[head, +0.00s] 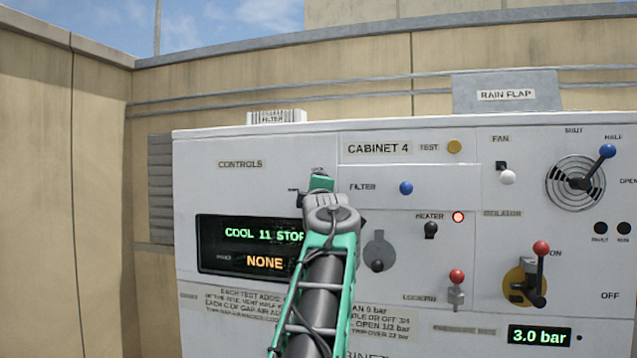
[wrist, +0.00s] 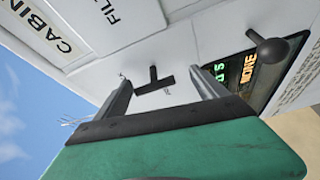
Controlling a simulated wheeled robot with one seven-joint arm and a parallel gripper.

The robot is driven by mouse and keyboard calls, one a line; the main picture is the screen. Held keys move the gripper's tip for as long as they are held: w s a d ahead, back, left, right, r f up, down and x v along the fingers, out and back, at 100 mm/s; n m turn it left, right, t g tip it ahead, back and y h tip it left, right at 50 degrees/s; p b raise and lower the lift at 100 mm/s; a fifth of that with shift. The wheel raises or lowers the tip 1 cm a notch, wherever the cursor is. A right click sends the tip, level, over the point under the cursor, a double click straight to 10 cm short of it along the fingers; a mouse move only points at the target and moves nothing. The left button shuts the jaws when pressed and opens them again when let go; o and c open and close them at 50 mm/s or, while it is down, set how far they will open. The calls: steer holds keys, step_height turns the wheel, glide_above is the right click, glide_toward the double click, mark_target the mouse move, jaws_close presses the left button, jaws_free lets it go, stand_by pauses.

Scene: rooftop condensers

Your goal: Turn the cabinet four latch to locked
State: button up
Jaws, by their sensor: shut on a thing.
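The cabinet four front (head: 240,148) is a pale panel with a "CABINET 4" label. The latch (wrist: 153,80) is a small dark T-shaped handle on that panel, seen in the wrist view between the two fingers of my gripper (wrist: 163,79). My gripper is shut on the latch. In the head view my gripper (head: 320,184) is at the panel, left of the filter label and above the display, and it hides most of the latch. Small markings around the latch are too small to read, so I cannot tell which position it points to.
The display (head: 240,247) reads "COOL 11 STOP" and "NONE". A dark-knobbed selector (head: 377,265) sticks out just right of my arm.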

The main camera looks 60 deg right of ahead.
steer(key=shift+o, duration=0.8)
steer(key=shift+w+d+f, duration=0.1)
steer(key=shift+w+f, duration=0.05)
steer(key=shift+w, duration=0.05)
steer(key=shift+s+r, duration=0.15)
steer(key=shift+r, duration=0.15)
steer(key=b+v, duration=0.3)
steer(key=v, duration=0.5)
steer(key=shift+f, duration=0.1)
